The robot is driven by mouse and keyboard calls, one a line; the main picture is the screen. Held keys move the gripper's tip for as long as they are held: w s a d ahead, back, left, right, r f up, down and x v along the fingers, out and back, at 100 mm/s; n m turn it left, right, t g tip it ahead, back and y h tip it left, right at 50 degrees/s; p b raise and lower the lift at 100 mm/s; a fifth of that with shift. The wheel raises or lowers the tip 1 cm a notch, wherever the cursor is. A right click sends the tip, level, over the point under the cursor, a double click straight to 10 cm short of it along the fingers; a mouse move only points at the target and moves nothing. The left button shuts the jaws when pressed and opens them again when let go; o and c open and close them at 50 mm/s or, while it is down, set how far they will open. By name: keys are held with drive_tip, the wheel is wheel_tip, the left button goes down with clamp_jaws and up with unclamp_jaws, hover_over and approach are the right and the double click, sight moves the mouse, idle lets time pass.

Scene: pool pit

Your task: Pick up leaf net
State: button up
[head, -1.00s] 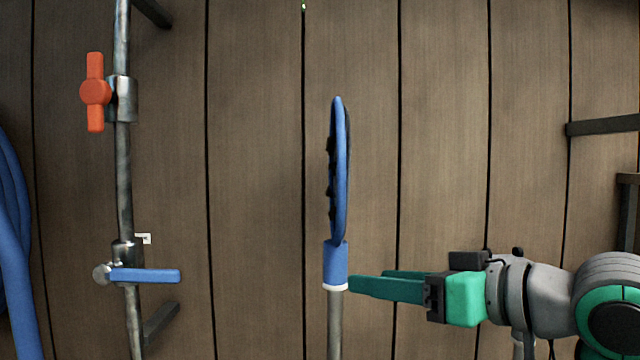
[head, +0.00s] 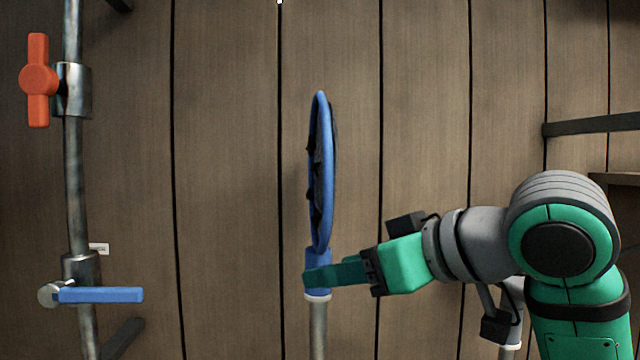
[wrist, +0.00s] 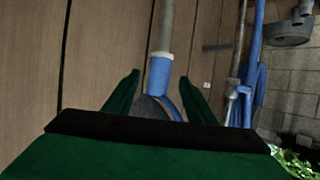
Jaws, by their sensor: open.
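The leaf net (head: 320,180) stands upright in front of the plank wall, seen nearly edge-on, with a blue oval rim and dark mesh. Its blue collar (head: 319,258) with a white ring sits on a grey metal pole (head: 318,335). My gripper (head: 312,275) reaches in from the right at the collar, and its green fingers cross in front of the collar's lower part. In the wrist view, my open fingers (wrist: 162,98) stand on either side of the blue collar (wrist: 159,74). I cannot tell whether they touch it.
A metal pipe (head: 75,180) with an orange valve handle (head: 39,80) and a blue lever (head: 100,295) runs down the left side. Dark brackets (head: 590,125) stick out at the right. Bare plank wall (head: 225,150) lies between the pipe and the net.

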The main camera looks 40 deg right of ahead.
sight(319, 222)
drive_tip(key=x, duration=0.5)
drive_tip(key=shift+r, duration=0.1)
drive_tip(key=shift+c, duration=0.4)
drive_tip(key=shift+d, duration=0.1)
drive_tip(key=c, duration=1.2)
wheel_tip(319, 222, up, 10)
drive_tip(key=shift+s+f, duration=0.1)
